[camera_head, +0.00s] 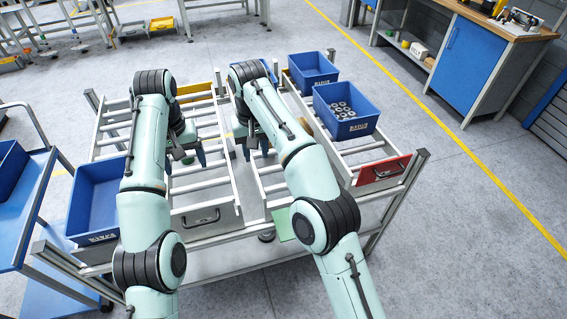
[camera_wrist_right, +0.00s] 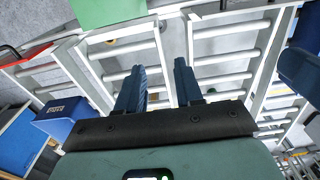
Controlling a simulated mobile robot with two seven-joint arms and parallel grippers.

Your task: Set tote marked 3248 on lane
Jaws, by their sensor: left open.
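Several blue totes are in the head view, and I cannot read 3248 on any label. One tote (camera_head: 96,203) looks empty at the rack's left side. Another (camera_head: 312,66) stands at the back right. In front of it, a tote with round metal parts (camera_head: 346,128) sits on the right roller lane (camera_head: 355,150). A labelled tote also shows in the right wrist view (camera_wrist_right: 62,112). My left gripper (camera_head: 186,161) is open and empty above the left-centre lane (camera_head: 203,188). My right gripper (camera_head: 256,151) is open and empty above the middle lanes; its two fingers show apart in the wrist view (camera_wrist_right: 158,90).
A blue trolley (camera_head: 35,215) with a tote stands at the left. A red plate (camera_head: 381,171) and a green plate (camera_head: 283,225) are at the rack's front. A workbench (camera_head: 475,55) stands at the back right. The floor at right is clear.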

